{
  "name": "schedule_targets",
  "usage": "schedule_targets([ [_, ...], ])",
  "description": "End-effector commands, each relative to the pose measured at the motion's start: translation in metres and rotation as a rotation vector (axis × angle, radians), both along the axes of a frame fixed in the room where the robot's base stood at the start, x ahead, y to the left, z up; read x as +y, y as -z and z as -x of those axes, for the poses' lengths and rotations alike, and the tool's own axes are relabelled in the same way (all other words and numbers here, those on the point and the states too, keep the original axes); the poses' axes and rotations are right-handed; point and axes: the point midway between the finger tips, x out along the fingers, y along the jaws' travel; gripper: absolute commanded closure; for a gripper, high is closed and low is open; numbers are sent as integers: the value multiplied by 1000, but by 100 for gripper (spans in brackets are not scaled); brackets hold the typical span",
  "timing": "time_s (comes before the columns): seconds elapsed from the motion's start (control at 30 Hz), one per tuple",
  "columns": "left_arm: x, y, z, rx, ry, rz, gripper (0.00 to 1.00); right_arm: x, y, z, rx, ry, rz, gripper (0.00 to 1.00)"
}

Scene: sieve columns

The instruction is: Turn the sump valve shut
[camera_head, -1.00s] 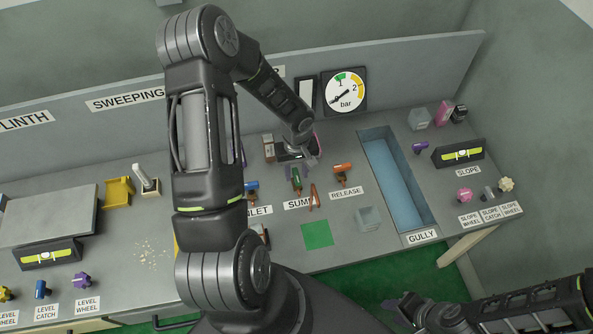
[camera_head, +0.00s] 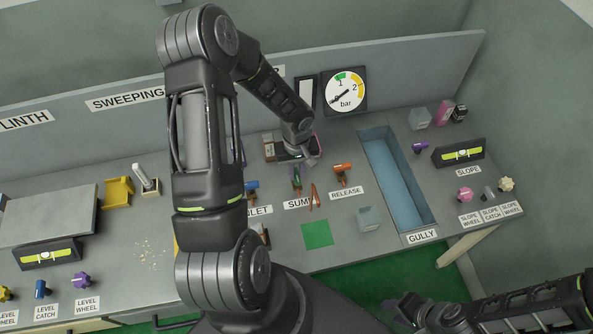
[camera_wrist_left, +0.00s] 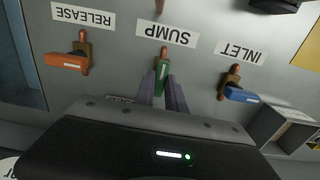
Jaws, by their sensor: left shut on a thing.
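The sump valve has a green lever (camera_wrist_left: 163,80) on a copper-coloured body, beside the SUMP label (camera_wrist_left: 167,34) in the left wrist view. The lever points away from that label, roughly in line with the body. It also shows in the head view as the green lever (camera_head: 296,178) behind the SUMP label. My left gripper (camera_wrist_left: 163,88) is shut on the green lever, one purple finger on each side. In the head view, my left gripper (camera_head: 300,164) is partly hidden by its own wrist. My right gripper (camera_head: 408,305) is low at the right, away from the valves; its jaw opening is unclear.
The orange release lever (camera_wrist_left: 65,61) and blue inlet lever (camera_wrist_left: 240,95) flank the sump valve and point sideways. A pressure gauge (camera_head: 345,91) stands behind. The blue gully (camera_head: 393,185) lies to the right. A green square (camera_head: 317,235) lies in front.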

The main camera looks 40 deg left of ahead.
Motion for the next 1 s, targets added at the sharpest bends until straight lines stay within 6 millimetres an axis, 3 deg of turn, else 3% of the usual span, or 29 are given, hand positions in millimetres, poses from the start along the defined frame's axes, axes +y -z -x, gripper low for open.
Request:
schedule_targets([
  [0.37,0,1,-1,-2,171,-1,100,1,10,-1,-4,-1,-2,64],
  [1.0,0,0,-1,-1,754,-1,100,2,27,-3,-10,-3,-7,64],
])
